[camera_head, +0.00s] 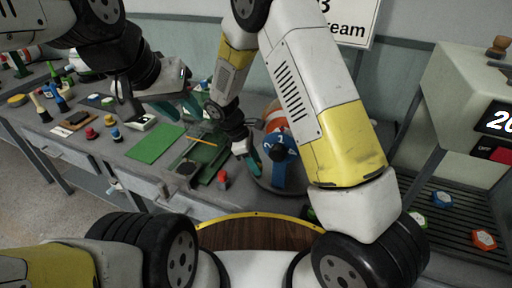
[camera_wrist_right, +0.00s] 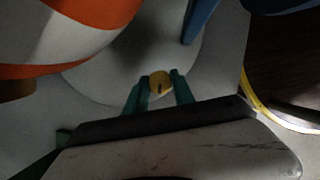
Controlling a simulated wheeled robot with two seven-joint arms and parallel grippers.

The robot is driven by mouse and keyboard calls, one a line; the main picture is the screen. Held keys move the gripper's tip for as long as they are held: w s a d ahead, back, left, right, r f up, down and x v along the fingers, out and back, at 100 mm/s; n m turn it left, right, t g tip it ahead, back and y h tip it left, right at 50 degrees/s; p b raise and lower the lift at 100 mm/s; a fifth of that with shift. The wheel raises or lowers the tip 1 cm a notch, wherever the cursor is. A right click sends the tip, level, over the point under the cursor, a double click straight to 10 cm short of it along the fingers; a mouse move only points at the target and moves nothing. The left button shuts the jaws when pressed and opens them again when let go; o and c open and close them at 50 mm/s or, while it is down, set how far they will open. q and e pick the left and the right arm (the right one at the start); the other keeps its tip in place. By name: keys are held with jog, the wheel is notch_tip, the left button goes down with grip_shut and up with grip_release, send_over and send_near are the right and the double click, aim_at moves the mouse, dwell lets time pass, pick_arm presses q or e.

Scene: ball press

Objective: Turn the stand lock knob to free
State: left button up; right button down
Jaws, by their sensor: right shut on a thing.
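A small round yellow knob (camera_wrist_right: 160,83) with a dark mark on its face sits between the green fingertips of my right gripper (camera_wrist_right: 160,92) in the right wrist view. The gripper is shut on it. In the head view my right gripper (camera_head: 247,158) is low beside the blue stand part (camera_head: 281,163), which bears a white number, and hides the knob. An orange-and-white ball (camera_head: 273,117) is behind the blue part. It also fills the upper left of the right wrist view (camera_wrist_right: 70,35). My left gripper (camera_head: 182,106) hangs above the bench, its fingertip gap unclear.
A green mat (camera_head: 154,143), a green tray (camera_head: 205,160) and a small red-topped item (camera_head: 223,179) lie on the bench left of the stand. Several small tools and knobs lie farther left. A machine with a lit display (camera_head: 496,116) stands at the right.

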jog(key=n+t, duration=0.1)
jog(key=n, duration=0.3)
jog(key=shift+s+t, duration=0.1)
jog(key=shift+t, duration=0.2)
jog(key=shift+n+t+y, duration=0.4)
jog(key=shift+n+t, duration=0.2)
jog(key=shift+n, duration=1)
jog(key=c, duration=1.1)
grip_release()
jog(key=shift+o, duration=0.2)
jog(key=v, duration=0.7)
jog(key=shift+r, duration=0.4)
jog(key=shift+s, duration=0.1)
